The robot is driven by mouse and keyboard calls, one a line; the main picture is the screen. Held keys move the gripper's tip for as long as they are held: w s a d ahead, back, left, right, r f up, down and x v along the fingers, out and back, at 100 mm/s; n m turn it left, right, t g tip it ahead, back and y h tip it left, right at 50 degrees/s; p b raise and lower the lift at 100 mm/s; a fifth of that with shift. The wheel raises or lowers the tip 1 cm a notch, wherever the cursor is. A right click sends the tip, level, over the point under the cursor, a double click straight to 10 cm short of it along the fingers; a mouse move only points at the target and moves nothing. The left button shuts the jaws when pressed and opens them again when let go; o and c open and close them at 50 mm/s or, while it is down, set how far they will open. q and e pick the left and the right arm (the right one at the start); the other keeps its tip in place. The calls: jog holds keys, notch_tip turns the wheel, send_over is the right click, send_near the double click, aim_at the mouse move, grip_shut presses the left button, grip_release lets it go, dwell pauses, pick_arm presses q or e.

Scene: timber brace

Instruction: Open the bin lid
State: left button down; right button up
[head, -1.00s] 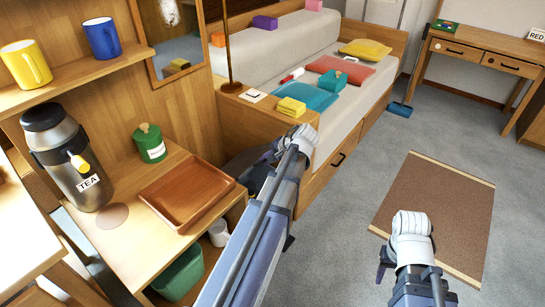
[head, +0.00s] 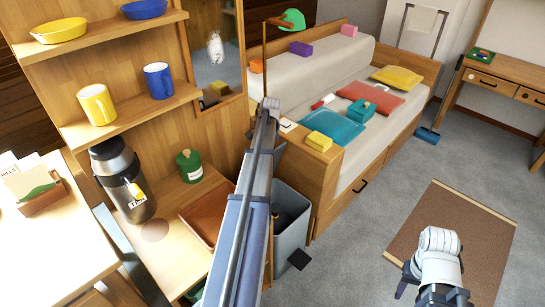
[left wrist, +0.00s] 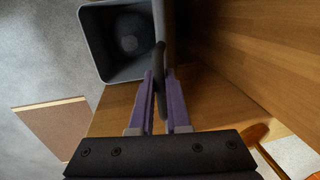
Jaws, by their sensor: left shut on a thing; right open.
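The grey bin (head: 290,228) stands on the floor between the shelf unit and the bed. Its inside is visible in the head view and in the left wrist view (left wrist: 118,45). The dark lid (left wrist: 164,22) shows nearly edge-on, standing up beside the bin's opening. My left gripper (left wrist: 158,80) is shut on a dark bar or rim of the lid. In the head view my left arm hides the lid and left gripper. My right gripper (head: 406,280) hangs open over the floor near the brown mat, away from the bin.
A wooden shelf unit holds mugs, bowls, a tea flask (head: 123,180), a green canister (head: 189,166) and a brown tray (head: 205,212). The bed (head: 350,140) with cushions stands behind the bin. Floor around the brown mat (head: 450,240) is clear.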

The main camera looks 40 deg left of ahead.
pick_arm(q)
jog(key=shift+a+r, duration=0.2)
jog(key=shift+a, duration=0.75)
jog(key=c, duration=0.9)
grip_release()
jog(key=shift+r, duration=0.15)
jog(key=r+p, duration=0.2)
jog(key=d+r+p, duration=0.1)
jog(key=r+p, duration=0.4)
jog(key=p, duration=0.1)
jog(key=shift+d+r, duration=0.15)
jog(key=shift+r, duration=0.15)
jog(key=shift+f, duration=0.1)
